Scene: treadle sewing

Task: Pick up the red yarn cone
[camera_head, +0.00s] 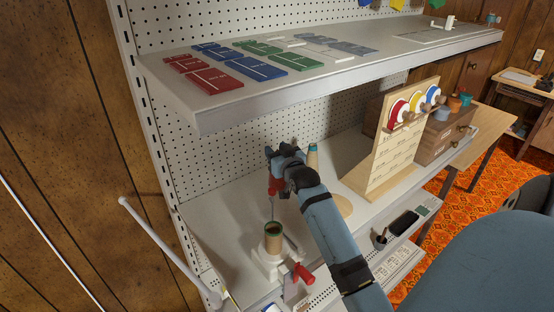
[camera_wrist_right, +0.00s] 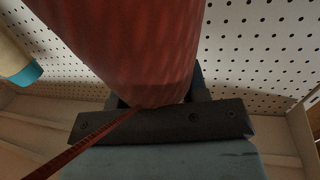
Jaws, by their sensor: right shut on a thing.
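The red yarn cone (camera_head: 273,186) is in my right gripper (camera_head: 275,163), above the lower shelf. In the right wrist view the cone (camera_wrist_right: 145,45) fills the upper middle, close against the dark gripper part (camera_wrist_right: 160,122). The gripper is shut on it, and the arm hides part of it in the head view. A thin red strand (camera_wrist_right: 90,142) runs from the cone toward the lower left of the wrist view. My left gripper is not in view.
A white winder with a green-rimmed cup (camera_head: 273,238) stands below the cone. Another cone with a teal end (camera_head: 312,155) is just right of the gripper. A wooden spool rack (camera_head: 388,150) stands further right. The upper shelf (camera_head: 215,115) overhangs, and pegboard is behind.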

